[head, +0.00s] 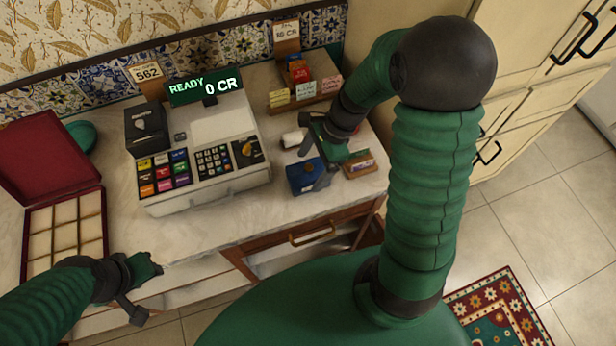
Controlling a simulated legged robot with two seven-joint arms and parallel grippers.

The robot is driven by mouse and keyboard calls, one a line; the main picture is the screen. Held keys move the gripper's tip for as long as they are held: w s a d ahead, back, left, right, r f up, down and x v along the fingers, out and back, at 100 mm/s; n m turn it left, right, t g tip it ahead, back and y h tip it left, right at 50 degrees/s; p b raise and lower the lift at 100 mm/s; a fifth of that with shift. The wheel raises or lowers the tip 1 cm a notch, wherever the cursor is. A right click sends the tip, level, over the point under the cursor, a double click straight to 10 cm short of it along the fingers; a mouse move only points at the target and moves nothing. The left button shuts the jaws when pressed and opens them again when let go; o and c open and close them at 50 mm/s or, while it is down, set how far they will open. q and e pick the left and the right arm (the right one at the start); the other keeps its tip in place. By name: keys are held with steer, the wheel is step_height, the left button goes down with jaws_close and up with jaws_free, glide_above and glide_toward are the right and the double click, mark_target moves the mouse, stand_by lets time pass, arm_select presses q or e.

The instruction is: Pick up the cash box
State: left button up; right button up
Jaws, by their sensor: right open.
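A small blue box (302,178), which looks like the cash box, stands on the marble counter to the right of the cash register. My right gripper (313,162) is open at the box's back right side, and one dark finger overlaps the box in the head view. Whether that finger touches the box I cannot tell, and part of the box's top and right side is hidden by it. My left gripper (144,291) is at the counter's front edge at lower left, its fingers apart and nothing between them.
The cash register (210,145) stands left of the box. A white roll (293,139) lies behind the box, and a small card holder (359,165) stands close on its right. A card rack (304,92) is farther back. An open red case (65,220) is at far left. Bare counter (235,218) lies in front.

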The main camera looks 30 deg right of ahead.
steer(key=shift+x, duration=1)
steer(key=shift+w+d+f, duration=0.15)
steer(key=shift+w+f, duration=0.1)
steer(key=shift+f, duration=0.1)
steer(key=shift+s+r, duration=0.15)
steer(key=c, duration=1.7)
steer(key=shift+o, duration=0.2)
